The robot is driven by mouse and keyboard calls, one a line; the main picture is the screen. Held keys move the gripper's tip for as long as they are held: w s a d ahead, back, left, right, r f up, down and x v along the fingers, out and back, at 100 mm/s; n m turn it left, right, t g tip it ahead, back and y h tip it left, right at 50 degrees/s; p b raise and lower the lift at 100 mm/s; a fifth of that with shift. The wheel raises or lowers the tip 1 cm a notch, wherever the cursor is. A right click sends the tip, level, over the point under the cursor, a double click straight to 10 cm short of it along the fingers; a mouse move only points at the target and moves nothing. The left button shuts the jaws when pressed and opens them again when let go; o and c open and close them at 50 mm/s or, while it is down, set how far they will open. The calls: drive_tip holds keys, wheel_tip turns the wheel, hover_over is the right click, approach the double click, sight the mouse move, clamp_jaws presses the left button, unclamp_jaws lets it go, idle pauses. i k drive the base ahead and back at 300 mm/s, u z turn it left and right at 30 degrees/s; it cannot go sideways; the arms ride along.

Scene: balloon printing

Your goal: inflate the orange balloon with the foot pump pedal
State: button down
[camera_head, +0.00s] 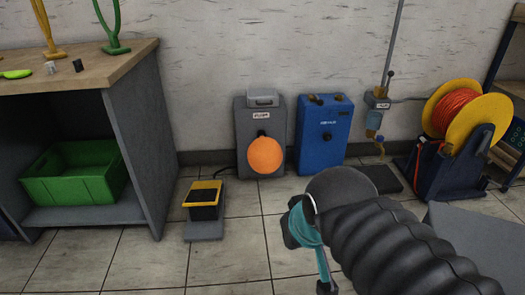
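The orange balloon (265,156) is round and sits on the front of a grey box-shaped unit (247,125) against the wall. The foot pedal (204,197), black with a yellow frame on a grey base, lies on the floor to the left, in front of the unit. A dark cable shows between pedal and unit. My gripper (322,268) is at the lower middle, right of the pedal and apart from it. Teal and dark parts show at its end, but its fingers are partly hidden by my black ribbed arm, so its opening is unclear.
A blue unit (324,130) stands right of the grey one. A yellow reel with orange hose (466,114) stands at the right. A workbench (140,120) with a green crate (78,190) beneath is at the left. The tiled floor around the pedal is clear.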

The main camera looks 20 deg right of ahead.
sight(206, 192)
drive_tip(key=k, duration=0.5)
drive_tip(key=u, duration=0.4)
drive_tip(key=i, duration=1.5)
drive_tip(key=z, duration=0.7)
